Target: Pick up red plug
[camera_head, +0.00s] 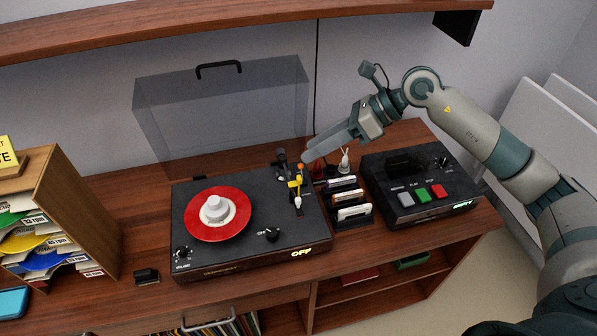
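A small red thing (314,168), which looks like the red plug, is at the back right corner of the turntable (255,248), partly hidden by my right gripper. My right gripper (309,155) reaches in from the right, with its long grey fingers pointing left and down. Its tips are right at the red thing in the picture. The fingers overlap in this view, so I cannot tell whether they are apart or closed, or touching it. My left gripper is not in view.
The tonearm (297,187) stands just left of the fingertips. A white plug-like thing (344,160) and a rack of cartridges (350,205) are close by. A black box with buttons (410,190) is at right. A clear lid (220,110) stands behind; a shelf (200,28) hangs above.

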